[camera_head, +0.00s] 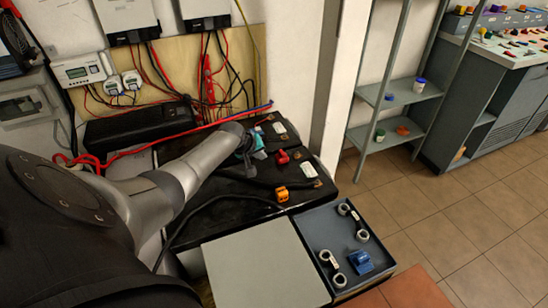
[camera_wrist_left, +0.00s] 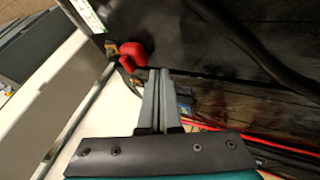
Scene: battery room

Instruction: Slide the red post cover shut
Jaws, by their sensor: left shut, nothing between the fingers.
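The red post cover (camera_head: 282,157) sits on top of the black battery bank, toward its right side. It also shows in the left wrist view (camera_wrist_left: 133,54), up and left of the fingertips, beside a brassy metal part; how far it covers the post I cannot tell. My left gripper (camera_head: 262,154) is over the batteries, just left of the red cover in the head view. In the left wrist view its fingers (camera_wrist_left: 158,73) are together with nothing between them, close to the cover. Contact with the cover cannot be made out. My right gripper is not in view.
An orange terminal piece (camera_head: 282,194) and black cables lie on the batteries. In front stands an open blue-grey tray (camera_head: 302,226) with ring-ended tools and a blue part, beside a grey panel (camera_head: 262,270). Red cables (camera_head: 150,146) run along the back wall.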

